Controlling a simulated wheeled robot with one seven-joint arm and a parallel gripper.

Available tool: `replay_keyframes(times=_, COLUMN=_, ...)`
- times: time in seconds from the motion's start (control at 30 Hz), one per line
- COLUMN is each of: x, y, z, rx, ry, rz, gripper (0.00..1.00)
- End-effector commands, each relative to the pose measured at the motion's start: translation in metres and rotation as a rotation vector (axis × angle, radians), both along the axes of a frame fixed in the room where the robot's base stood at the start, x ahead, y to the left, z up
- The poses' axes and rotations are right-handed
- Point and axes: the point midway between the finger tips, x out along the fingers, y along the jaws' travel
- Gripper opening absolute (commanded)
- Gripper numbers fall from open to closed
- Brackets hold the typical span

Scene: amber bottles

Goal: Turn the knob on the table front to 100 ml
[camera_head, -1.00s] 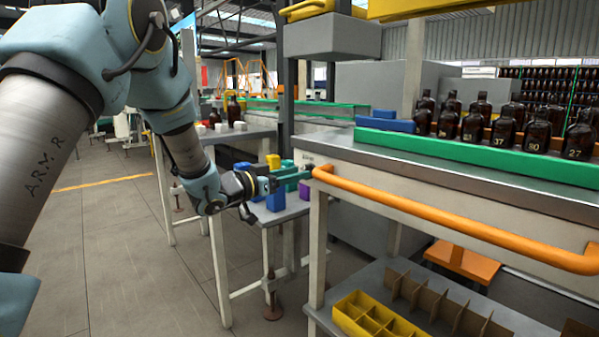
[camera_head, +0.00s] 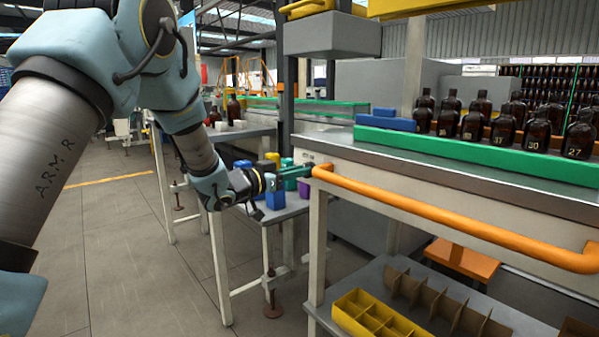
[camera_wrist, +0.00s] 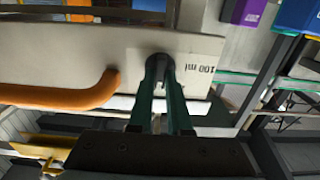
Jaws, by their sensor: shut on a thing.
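The knob (camera_wrist: 159,66) is a dark round piece on the pale front panel of the table (camera_wrist: 60,55), in the wrist view. My gripper (camera_wrist: 162,88) has its two green fingers closed on the knob, which is partly hidden between the fingertips. A "100 ml" mark (camera_wrist: 199,69) shows on the panel just right of the knob. I cannot tell which way the knob points. In the head view my gripper (camera_head: 308,172) reaches the left end of the table front, and the knob is too small to make out there.
An orange rail (camera_head: 450,215) runs along the table front, close beside the gripper. Amber bottles (camera_head: 505,125) stand on top behind a green strip. A small side table with coloured blocks (camera_head: 275,199) is behind my gripper. A yellow divided tray (camera_head: 375,318) sits on the lower shelf.

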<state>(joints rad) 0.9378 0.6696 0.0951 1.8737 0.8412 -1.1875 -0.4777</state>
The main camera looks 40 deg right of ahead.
Motion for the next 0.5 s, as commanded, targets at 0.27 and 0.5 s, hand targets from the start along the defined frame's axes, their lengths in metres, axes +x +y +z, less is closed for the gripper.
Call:
replay_keyframes(times=0.27, x=-0.0001, y=0.0001, z=0.0, rx=0.0, ry=0.0, rz=0.0, gripper=0.0)
replay_keyframes(times=0.5, x=0.0006, y=0.0005, z=0.0009, rx=0.001, ry=0.021, rz=0.001, gripper=0.0)
